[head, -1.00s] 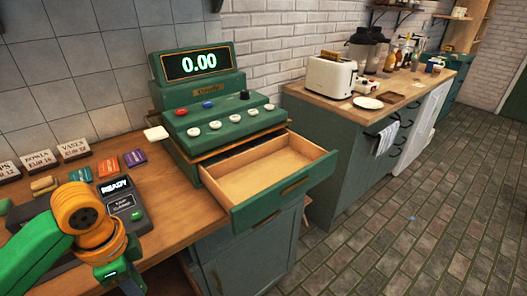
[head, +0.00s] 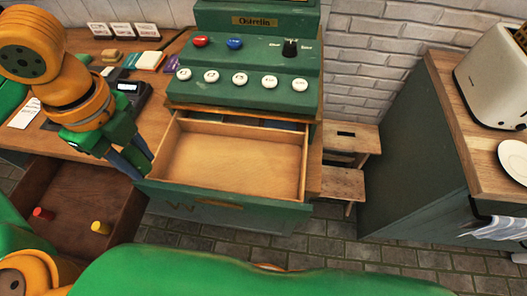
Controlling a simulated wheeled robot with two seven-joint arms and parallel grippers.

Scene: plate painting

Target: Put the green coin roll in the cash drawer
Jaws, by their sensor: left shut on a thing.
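The cash drawer (head: 235,165) of the green register stands open, and its wide wooden front compartment is empty. My left gripper (head: 140,166) points down at the drawer's left front corner, beside or just above its rim. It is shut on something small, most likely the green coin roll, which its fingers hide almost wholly. I cannot tell whether the fingers touch the drawer. My right gripper is out of view.
The green register (head: 245,62) stands behind the drawer. An open lower drawer (head: 85,190) at the left holds a red roll (head: 44,213) and a yellow roll (head: 101,227). A wooden stool (head: 345,183) stands right of the register. A card terminal (head: 128,90) sits on the counter.

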